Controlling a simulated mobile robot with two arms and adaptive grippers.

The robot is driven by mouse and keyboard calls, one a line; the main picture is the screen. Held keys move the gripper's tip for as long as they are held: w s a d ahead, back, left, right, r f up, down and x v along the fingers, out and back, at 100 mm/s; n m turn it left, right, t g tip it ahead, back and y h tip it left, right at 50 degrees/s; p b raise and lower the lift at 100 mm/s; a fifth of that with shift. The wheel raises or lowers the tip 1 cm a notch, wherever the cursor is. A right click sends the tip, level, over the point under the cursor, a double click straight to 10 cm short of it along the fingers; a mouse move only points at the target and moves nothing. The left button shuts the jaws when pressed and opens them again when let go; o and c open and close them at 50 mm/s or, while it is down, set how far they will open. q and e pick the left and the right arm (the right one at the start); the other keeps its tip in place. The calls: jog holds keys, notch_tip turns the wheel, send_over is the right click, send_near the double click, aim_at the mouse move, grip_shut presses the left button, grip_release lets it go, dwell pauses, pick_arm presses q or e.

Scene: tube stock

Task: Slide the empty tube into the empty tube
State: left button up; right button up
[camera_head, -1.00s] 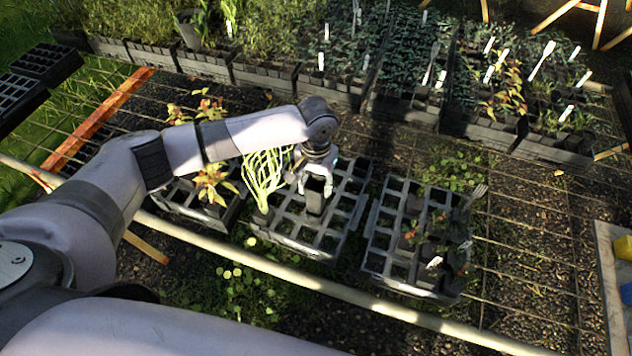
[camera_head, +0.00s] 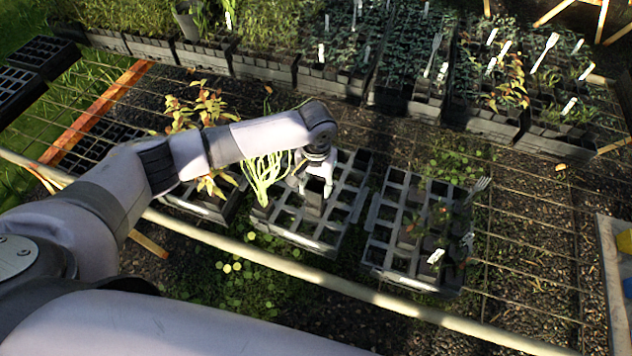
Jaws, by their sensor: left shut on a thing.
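My left gripper (camera_head: 316,176) is over the middle black cell tray (camera_head: 345,214) and is shut on a dark square tube (camera_head: 313,193). The tube stands upright, its lower end at or within the tray's cells. I cannot tell whether it touches another tube or the cell walls. Several cells of this tray look empty. A plant with long pale green stems (camera_head: 265,172) rises at the tray's left side, close to the gripper. My right gripper is not in view.
A tray with yellow-leaved plants (camera_head: 208,105) is to the left. Planted trays (camera_head: 480,124) line the back. A pale rail (camera_head: 300,272) runs along the front.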

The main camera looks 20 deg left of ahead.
pick_arm(q)
jog(key=shift+f+b, duration=0.35)
jog(key=shift+f, duration=0.7)
jog(key=o, duration=0.8)
jog(key=shift+o, duration=0.2)
jog(key=shift+r, duration=0.15)
notch_tip(320, 180, up, 12)
dwell(0.4)
